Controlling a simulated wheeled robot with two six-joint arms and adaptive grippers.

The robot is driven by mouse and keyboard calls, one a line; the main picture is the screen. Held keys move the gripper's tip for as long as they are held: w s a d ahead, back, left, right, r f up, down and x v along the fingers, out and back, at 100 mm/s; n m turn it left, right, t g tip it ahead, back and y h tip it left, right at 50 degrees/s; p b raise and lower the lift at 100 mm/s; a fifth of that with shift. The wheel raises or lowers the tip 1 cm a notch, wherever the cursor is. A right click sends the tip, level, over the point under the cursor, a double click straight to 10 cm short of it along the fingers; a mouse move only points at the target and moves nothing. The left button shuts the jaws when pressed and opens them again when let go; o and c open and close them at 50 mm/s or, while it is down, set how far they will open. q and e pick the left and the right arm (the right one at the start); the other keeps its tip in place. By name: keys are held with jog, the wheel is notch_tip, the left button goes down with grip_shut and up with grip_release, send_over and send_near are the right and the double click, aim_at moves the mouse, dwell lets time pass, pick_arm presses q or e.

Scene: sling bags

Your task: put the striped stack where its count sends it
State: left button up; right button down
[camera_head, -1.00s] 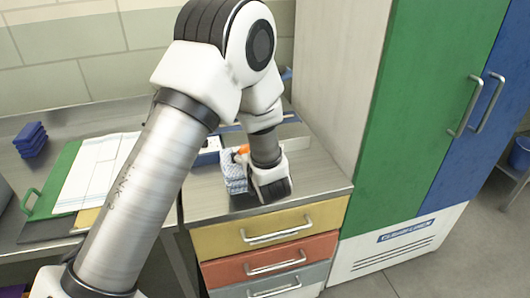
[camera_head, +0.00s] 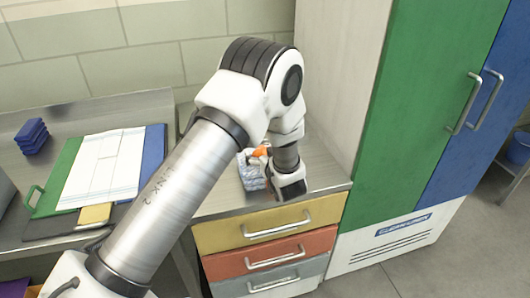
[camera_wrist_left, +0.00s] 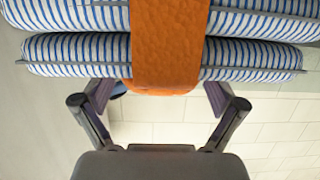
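The striped stack (camera_head: 252,174) is blue and white with an orange band (camera_head: 259,151). It is at the counter's right part, left of my left gripper (camera_head: 270,178). In the left wrist view the striped stack (camera_wrist_left: 70,58) spans the top, with the orange band (camera_wrist_left: 165,45) across its middle. My left gripper's fingers (camera_wrist_left: 157,95) reach the stack on either side of the band; their tips are partly hidden. The stack moves together with the gripper, so I read it as held. Whether it clears the counter is unclear. My right gripper is not in view.
A green board (camera_head: 50,187) with a white striped cloth (camera_head: 103,165), a blue board (camera_head: 153,150) and a small yellow pad (camera_head: 95,214) lie left. Small blue stacks (camera_head: 32,137) stand behind. Yellow (camera_head: 265,230), red and grey drawers are below; a green cabinet door (camera_head: 425,110) is at right.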

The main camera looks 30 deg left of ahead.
pick_arm(q)
jog(key=shift+d+r, duration=0.1)
jog(key=shift+r, duration=0.15)
jog(key=p+v, duration=0.6)
jog(key=v, duration=0.6)
jog(key=s+f+m+h, duration=0.1)
jog(key=s+f, duration=0.1)
jog(key=f, duration=0.1)
jog(key=s+f+m+g+h, duration=0.1)
jog(key=s+f, duration=0.1)
jog(key=f, duration=0.2)
jog(key=s+f+m+g+h, duration=0.1)
jog(key=s+f+m+h, duration=0.1)
jog(key=f, duration=0.2)
jog(key=shift+s+a, duration=0.15)
jog(key=shift+a, duration=0.1)
jog(key=s+d+f+m+g+h, duration=0.2)
jog(key=s+f, duration=0.1)
jog(key=s, duration=0.5)
jog(key=s+d+f+m+g+h, duration=0.1)
jog(key=s+f+g+h, duration=0.2)
jog(key=s, duration=0.5)
jog(key=s+d+f+m+g+h, duration=0.2)
jog(key=s+f, duration=0.3)
jog(key=s, duration=0.3)
jog(key=shift+d+f+m+g, duration=0.25)
jog(key=shift+d+m+g, duration=0.05)
jog(key=shift+d, duration=0.05)
